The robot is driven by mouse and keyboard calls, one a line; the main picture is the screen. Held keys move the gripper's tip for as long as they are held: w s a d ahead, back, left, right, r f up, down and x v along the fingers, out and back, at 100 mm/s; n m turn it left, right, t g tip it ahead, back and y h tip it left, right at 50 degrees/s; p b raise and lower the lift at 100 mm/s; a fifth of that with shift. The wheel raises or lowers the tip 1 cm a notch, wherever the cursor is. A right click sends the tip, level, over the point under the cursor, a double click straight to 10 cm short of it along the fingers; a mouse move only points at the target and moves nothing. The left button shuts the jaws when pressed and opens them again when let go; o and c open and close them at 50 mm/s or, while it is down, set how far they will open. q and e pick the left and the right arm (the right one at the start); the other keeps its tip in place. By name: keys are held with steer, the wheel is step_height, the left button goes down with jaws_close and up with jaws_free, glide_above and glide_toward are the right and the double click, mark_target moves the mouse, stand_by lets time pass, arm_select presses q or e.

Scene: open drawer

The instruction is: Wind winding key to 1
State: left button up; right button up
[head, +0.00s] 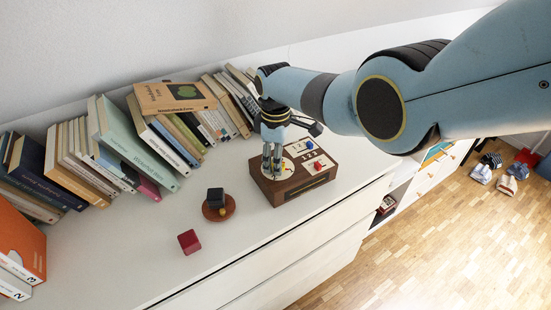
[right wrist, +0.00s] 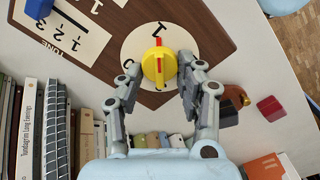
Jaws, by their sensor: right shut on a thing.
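The winding key (right wrist: 158,67) is yellow with a red pointer stripe, and it sits on a round white dial (right wrist: 131,47) in the right wrist view. The red pointer is toward the printed 1 at the top of the dial. My right gripper (right wrist: 160,64) is shut on the key, one finger on each side. In the head view my right gripper (head: 272,165) reaches down onto the left part of the brown wooden box (head: 276,193), and its fingers partly hide the dial. My left gripper is not in view.
The box also carries a blue knob (head: 309,145) and a red part (head: 317,165) on white labels. A dark cube on a round orange-brown base (head: 219,213) and a red cube (head: 189,241) stand to the left. Books (head: 135,145) line the wall behind.

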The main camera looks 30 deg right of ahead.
steer(key=o, duration=1.1)
step_height(320, 180, up, 12)
stand_by(0.4)
